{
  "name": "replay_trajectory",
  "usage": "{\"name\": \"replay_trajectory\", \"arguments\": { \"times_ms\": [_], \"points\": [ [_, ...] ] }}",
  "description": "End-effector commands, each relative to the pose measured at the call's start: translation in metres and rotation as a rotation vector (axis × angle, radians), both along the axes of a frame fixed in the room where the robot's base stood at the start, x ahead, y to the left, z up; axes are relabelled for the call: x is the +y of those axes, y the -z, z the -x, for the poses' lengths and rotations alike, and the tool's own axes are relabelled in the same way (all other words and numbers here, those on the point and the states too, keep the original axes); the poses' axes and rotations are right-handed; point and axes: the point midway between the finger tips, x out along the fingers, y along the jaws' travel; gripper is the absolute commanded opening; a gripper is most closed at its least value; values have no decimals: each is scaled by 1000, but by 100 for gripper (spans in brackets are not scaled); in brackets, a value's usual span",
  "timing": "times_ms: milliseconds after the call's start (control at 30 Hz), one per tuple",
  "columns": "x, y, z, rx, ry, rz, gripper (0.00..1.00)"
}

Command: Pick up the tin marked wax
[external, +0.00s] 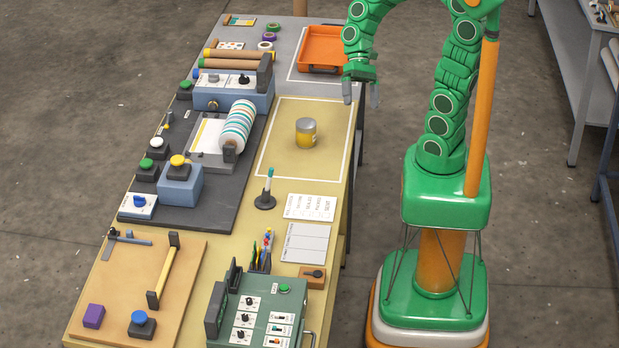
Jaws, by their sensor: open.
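A small yellow tin (306,133) with a grey lid stands upright on the table, inside a white-outlined rectangle. Its marking is too small to read. My gripper (361,92) hangs above the table's right edge, up and to the right of the tin in the picture. Its fingers point down, apart from the tin, with nothing seen between them.
An orange tray (323,48) lies at the far end near my gripper. A striped roller (238,126) and a blue control box (233,88) stand left of the tin. A pen stand (265,200) is nearer. The outlined area around the tin is clear.

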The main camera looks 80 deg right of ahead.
Motion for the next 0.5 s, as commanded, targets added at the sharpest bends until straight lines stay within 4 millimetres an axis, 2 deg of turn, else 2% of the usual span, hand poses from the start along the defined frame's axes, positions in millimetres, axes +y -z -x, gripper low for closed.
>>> {"name": "replay_trajectory", "arguments": {
  "times_ms": [267,500],
  "points": [
    [-23,-8,-53,118,332,-254,100],
    [-69,-18,-98,212,616,-486,100]
  ]
}}
